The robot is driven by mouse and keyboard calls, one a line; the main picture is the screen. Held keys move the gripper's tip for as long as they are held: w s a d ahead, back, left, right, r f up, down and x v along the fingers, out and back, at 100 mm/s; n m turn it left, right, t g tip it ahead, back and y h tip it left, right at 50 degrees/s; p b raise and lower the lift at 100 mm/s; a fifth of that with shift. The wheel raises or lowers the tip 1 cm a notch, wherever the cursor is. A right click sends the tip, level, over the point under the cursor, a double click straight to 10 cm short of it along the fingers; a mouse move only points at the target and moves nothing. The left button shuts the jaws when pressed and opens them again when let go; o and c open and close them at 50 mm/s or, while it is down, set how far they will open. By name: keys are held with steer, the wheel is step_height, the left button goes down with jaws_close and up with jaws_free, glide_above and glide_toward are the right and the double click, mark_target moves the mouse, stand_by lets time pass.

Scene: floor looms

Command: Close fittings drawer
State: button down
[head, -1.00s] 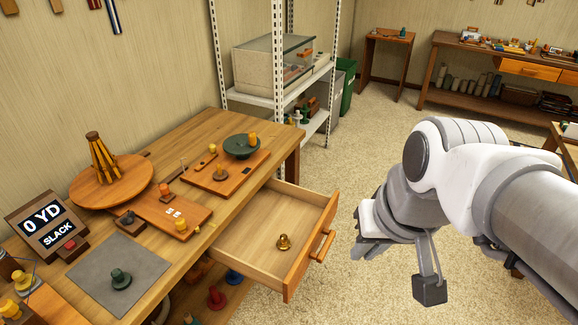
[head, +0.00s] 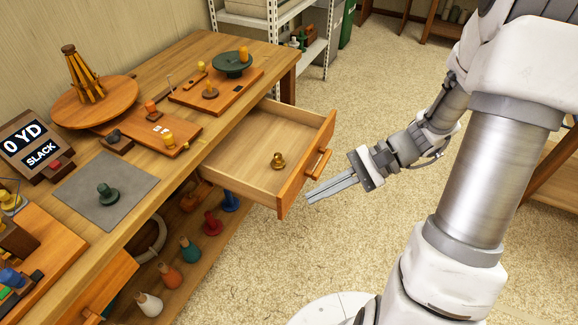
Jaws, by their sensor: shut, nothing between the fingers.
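The fittings drawer (head: 245,157) is a light wooden drawer pulled well out from the right side of the workbench (head: 221,50). A small brass fitting (head: 278,161) stands inside it. Its front carries a wooden bar handle (head: 319,163). My gripper (head: 310,197) is shut and empty. Its fingers point left toward the drawer front, just right of it and a little below the handle. In this view I cannot tell whether the fingertips touch the drawer front.
Another drawer (head: 103,288) is partly open at the lower left. Bobbins, including a red one (head: 212,222), stand on the shelf below the bench. A metal shelf rack (head: 270,22) stands behind. The carpet (head: 372,105) right of the drawer is clear.

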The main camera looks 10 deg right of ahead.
steer(key=w+d+f+m+t+y+b, duration=0.35)
steer(key=f+m, duration=0.25)
steer(key=f, duration=0.4)
steer(key=m+t+b, duration=0.2)
steer(key=m+t, duration=0.5)
steer(key=t, duration=0.1)
glide_toward(286, 196)
steer(key=shift+h, duration=0.35)
steer(key=b+x, duration=0.1)
steer(key=x, duration=0.1)
steer(key=b+x, duration=0.1)
steer(key=x, duration=0.1)
steer(key=r+x, duration=0.1)
steer(key=x, duration=0.2)
steer(key=shift+s+b, duration=0.15)
steer(key=shift+b, duration=0.25)
steer(key=shift+a, duration=0.1)
steer(key=x, duration=1.9)
steer(key=b+x, duration=0.1)
steer(key=x, duration=0.9)
steer(key=shift+a+f, duration=0.1)
steer(key=shift+f, duration=0.25)
steer(key=shift+s, duration=0.1)
